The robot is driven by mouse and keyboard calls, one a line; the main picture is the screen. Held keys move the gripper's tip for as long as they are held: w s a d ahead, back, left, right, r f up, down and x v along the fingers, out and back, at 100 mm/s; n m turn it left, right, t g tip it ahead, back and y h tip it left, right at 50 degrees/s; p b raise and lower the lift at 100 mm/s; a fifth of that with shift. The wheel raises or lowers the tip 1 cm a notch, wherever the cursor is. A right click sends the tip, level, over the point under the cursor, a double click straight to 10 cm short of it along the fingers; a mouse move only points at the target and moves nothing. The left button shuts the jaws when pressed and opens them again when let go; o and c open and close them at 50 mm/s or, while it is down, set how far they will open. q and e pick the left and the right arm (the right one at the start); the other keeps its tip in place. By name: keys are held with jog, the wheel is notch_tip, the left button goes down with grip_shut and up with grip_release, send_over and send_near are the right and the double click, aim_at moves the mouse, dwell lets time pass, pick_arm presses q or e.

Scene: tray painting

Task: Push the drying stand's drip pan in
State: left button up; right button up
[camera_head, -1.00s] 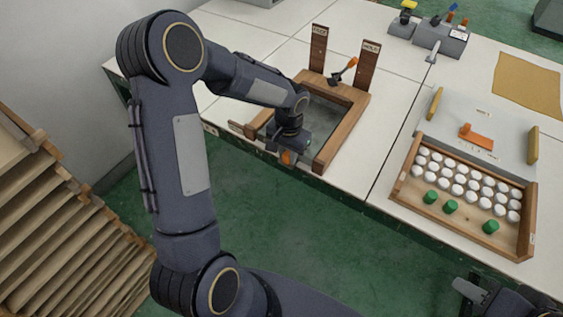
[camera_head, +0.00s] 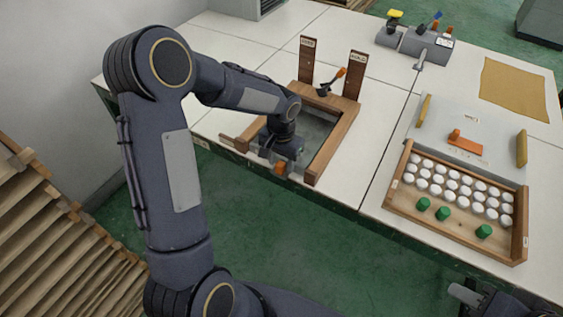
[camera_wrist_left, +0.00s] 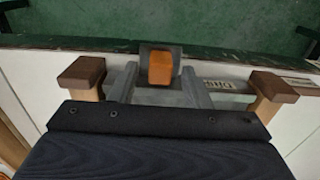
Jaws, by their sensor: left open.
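The drying stand (camera_head: 338,130) is a wooden frame on the white table, with two dark posts and an orange-handled lever at its back. Its grey drip pan (camera_head: 318,127) lies inside the frame, partly hidden by my arm. An orange block (camera_head: 280,168) at the stand's front edge looks like the pan's handle; in the left wrist view the orange block (camera_wrist_left: 160,68) sits on a grey plate. My left gripper (camera_wrist_left: 160,88) is open, its grey fingers on either side of the block; contact cannot be told. My right gripper (camera_head: 468,294) shows only partly at bottom right.
A wooden tray (camera_head: 400,192) of white and green pegs stands at right, before a grey board with an orange handle. A grey device (camera_head: 425,47) and a tan mat (camera_head: 513,88) lie at the back. Wooden slats (camera_head: 50,230) stand at left. Green floor is open before the table.

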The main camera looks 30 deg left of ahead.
pick_arm(q)
notch_tip(320, 180, up, 7)
jog(key=shift+f, duration=0.1)
dwell(0.6)
jog(key=s+d+r+n+t+h, duration=0.1)
jog(key=s+r+t, duration=0.1)
jog(key=s, duration=0.5)
jog(key=s+d+r+n+t+h+p, duration=0.1)
jog(key=s+r, duration=0.4)
jog(key=s, duration=0.3)
jog(key=s+d+r+t+h, duration=0.1)
jog(key=s+r+t, duration=0.1)
jog(key=s, duration=0.6)
jog(key=shift+d+r+n+t+h+p, duration=0.3)
jog(key=shift+r+n+h+p, duration=0.1)
jog(key=shift+r, duration=0.35)
jog(key=shift+s, duration=0.15)
